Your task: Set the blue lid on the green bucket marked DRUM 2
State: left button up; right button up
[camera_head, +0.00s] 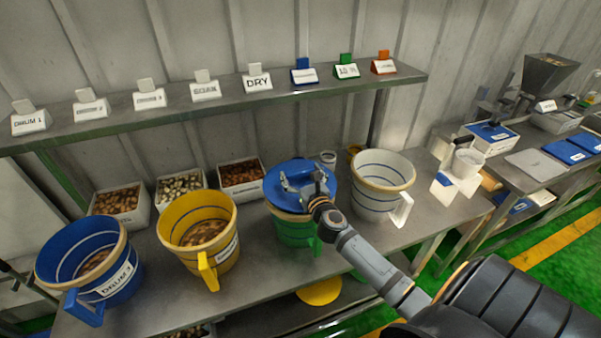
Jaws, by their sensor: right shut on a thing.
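The blue lid (277,177) is over the mouth of the green bucket (295,235) in the middle of the table. It covers most of the opening, and a pale rim shows under its near edge. I cannot tell whether the lid rests on the rim or hangs just above it. My right gripper (305,184) is over the lid and shut on it near its middle, hiding the part it grips. The green bucket stands upright with its handle toward me; no DRUM 2 marking shows. My left gripper is not in view.
A yellow bucket (183,231) and a blue bucket (125,262) marked DRUM 3 stand left, both with contents. A white bucket (379,200) stands close right. Bins of pieces (241,193) sit behind. A shelf (222,105) with label signs runs above. A yellow disc (320,291) lies below.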

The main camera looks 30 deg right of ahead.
jog(key=shift+p, duration=0.3)
dwell(0.5)
jog(key=shift+f+b, duration=1.15)
jog(key=shift+f, duration=0.05)
jog(key=o, duration=1.2)
jog(key=shift+r, duration=0.1)
jog(key=shift+s, duration=0.1)
jog(key=v, duration=1.1)
jog(key=shift+s+a, duration=0.2)
jog(key=shift+s, duration=0.2)
